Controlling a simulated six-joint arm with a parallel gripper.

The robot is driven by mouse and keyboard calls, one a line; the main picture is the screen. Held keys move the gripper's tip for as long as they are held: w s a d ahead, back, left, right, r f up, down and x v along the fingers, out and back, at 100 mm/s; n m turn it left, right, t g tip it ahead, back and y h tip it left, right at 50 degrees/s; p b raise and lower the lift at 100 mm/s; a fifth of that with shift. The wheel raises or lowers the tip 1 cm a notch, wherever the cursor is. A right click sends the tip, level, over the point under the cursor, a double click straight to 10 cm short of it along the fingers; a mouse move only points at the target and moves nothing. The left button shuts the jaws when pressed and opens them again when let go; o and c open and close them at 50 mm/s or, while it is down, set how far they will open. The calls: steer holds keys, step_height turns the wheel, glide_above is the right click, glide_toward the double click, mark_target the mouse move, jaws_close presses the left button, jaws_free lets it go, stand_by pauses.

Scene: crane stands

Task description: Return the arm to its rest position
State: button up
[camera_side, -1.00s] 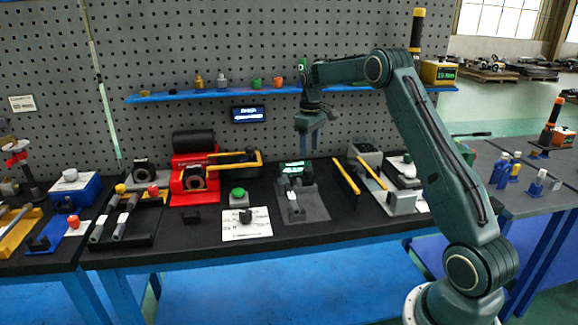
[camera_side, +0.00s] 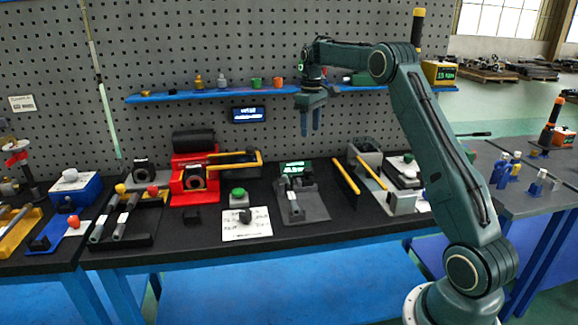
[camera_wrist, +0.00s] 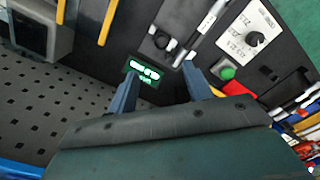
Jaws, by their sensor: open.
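My gripper (camera_side: 310,120) hangs fingers-down in front of the pegboard, above the back of the workbench. Its two blue-grey fingers are apart, with nothing between them. The gripper touches nothing that I can see.
A blue shelf (camera_side: 215,92) with small bottles and cups runs along the pegboard close behind my gripper. On the black bench (camera_side: 290,234) are a red machine (camera_side: 192,182), a green button (camera_side: 238,194), a white dial plate (camera_side: 247,229) and yellow bars (camera_side: 345,176).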

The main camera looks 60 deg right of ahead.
steer(key=s+a+r+t, duration=0.1)
steer(key=s+a+r, duration=0.5)
steer(key=a, duration=0.4)
steer(key=s+a+r+t, duration=0.2)
steer(key=s+a+r, duration=0.4)
steer(key=a, duration=0.4)
steer(key=s+a+f+t, duration=0.1)
steer(key=s+a+f, duration=0.1)
steer(key=s, duration=0.4)
steer(key=s+a+f, duration=0.2)
steer(key=s+a, duration=0.3)
steer(key=s, duration=0.1)
steer(key=s+a+f+t, duration=0.1)
steer(key=s+a+f, duration=0.2)
steer(key=s, duration=0.4)
steer(key=shift+a+t, duration=0.3)
steer(key=shift+o, duration=0.2)
